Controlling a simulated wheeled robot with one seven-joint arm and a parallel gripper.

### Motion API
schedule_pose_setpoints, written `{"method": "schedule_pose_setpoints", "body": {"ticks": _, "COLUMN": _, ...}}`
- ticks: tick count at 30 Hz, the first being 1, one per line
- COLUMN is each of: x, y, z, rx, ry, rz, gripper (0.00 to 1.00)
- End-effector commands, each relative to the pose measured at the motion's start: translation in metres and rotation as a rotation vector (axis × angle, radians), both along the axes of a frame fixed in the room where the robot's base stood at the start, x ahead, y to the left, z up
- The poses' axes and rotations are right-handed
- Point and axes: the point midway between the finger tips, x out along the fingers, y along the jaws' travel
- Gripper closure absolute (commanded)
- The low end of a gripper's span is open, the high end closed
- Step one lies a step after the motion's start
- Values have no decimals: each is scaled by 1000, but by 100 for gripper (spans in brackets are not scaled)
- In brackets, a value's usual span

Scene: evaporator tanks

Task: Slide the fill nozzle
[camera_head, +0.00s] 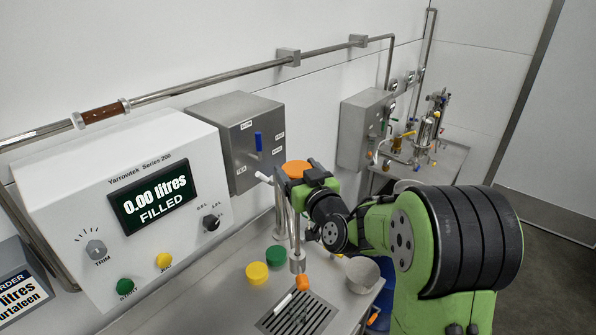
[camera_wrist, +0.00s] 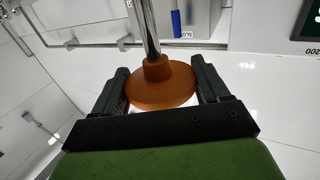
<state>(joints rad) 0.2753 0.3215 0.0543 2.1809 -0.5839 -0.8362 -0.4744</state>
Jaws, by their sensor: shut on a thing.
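The fill nozzle (camera_head: 297,225) is a thin upright metal tube with a small orange tip (camera_head: 302,283) at its lower end, over a slotted drain grate (camera_head: 297,315). An orange disc (camera_head: 296,169) with a collar sits on a metal rod in the wrist view (camera_wrist: 160,85); in the head view it shows at the top of the nozzle. My gripper (camera_wrist: 163,88) is shut on this disc, with one black finger at each side of it. In the head view my gripper (camera_head: 312,178) partly hides the disc and the tube.
A white filler box (camera_head: 125,205) reads "0.00 litres FILLED". A grey box with a blue lever (camera_head: 258,141) stands beside it. Green (camera_head: 276,256) and yellow (camera_head: 257,272) caps and a pale bowl (camera_head: 362,274) lie on the steel counter. A pipe runs along the wall.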

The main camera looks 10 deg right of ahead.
Motion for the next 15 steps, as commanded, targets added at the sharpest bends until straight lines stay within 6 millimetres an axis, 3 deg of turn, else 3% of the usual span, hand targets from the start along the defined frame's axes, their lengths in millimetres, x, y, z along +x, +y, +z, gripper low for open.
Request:
{"method": "schedule_pose_setpoints", "body": {"ticks": 1, "x": 0, "y": 0, "z": 0, "rx": 1, "ry": 1, "rz": 0, "gripper": 64}}
{"method": "schedule_pose_setpoints", "body": {"ticks": 4, "x": 0, "y": 0, "z": 0, "rx": 1, "ry": 1, "rz": 0, "gripper": 80}}
{"method": "schedule_pose_setpoints", "body": {"ticks": 10, "x": 0, "y": 0, "z": -6, "rx": 1, "ry": 1, "rz": 0, "gripper": 80}}
{"method": "schedule_pose_setpoints", "body": {"ticks": 15, "x": 0, "y": 0, "z": -28, "rx": 0, "ry": -1, "rz": 1, "gripper": 80}}
